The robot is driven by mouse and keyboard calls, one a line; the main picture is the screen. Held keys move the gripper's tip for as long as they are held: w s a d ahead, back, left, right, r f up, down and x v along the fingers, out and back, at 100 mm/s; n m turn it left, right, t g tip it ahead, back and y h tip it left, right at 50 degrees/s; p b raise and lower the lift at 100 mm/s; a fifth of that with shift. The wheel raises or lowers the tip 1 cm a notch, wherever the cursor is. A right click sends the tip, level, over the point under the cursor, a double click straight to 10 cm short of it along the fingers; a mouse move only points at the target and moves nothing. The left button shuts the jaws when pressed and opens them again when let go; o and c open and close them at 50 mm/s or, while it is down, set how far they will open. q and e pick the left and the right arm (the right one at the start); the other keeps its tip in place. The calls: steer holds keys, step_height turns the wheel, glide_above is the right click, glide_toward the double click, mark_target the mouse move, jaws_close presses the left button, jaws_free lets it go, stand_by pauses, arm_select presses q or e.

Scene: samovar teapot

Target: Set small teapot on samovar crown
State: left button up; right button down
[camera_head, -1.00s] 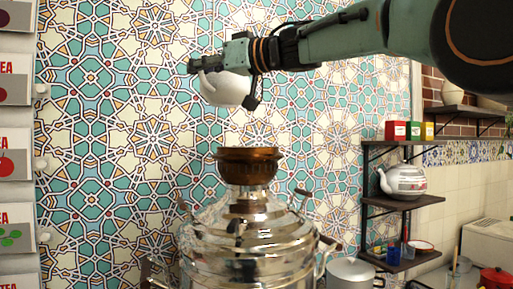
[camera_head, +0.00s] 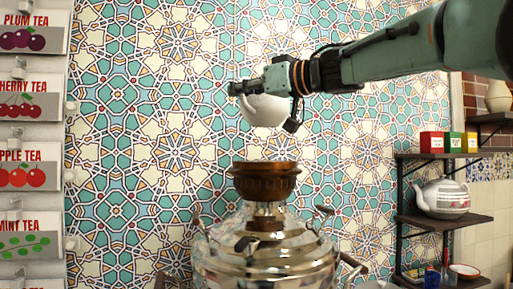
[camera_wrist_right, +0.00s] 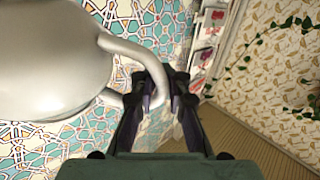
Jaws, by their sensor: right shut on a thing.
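The small white teapot (camera_head: 266,108) hangs in the air above the samovar's crown, with a clear gap between them. My right gripper (camera_head: 262,86) comes in from the right and is shut on the teapot. In the right wrist view the teapot's pale body (camera_wrist_right: 50,60) fills the left side, and its handle (camera_wrist_right: 128,60) runs between the fingers of my right gripper (camera_wrist_right: 150,95). The samovar (camera_head: 265,250) is shiny silver metal, with an open brown crown (camera_head: 264,180) on top. My left gripper is not in view.
A patterned tile wall stands behind the samovar. Tea signs (camera_head: 30,178) hang at the left. At the right, shelves (camera_head: 447,222) hold a larger teapot (camera_head: 443,198) and small red, green and yellow boxes (camera_head: 448,142).

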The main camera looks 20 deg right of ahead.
step_height(320, 180, down, 8)
steer(key=shift+f, duration=0.25)
steer(key=c, duration=1.8)
jaws_free()
steer(key=shift+w+a+f, duration=0.1)
steer(key=shift+a+f, duration=0.05)
steer(key=o, duration=0.5)
steer(key=shift+c, duration=0.2)
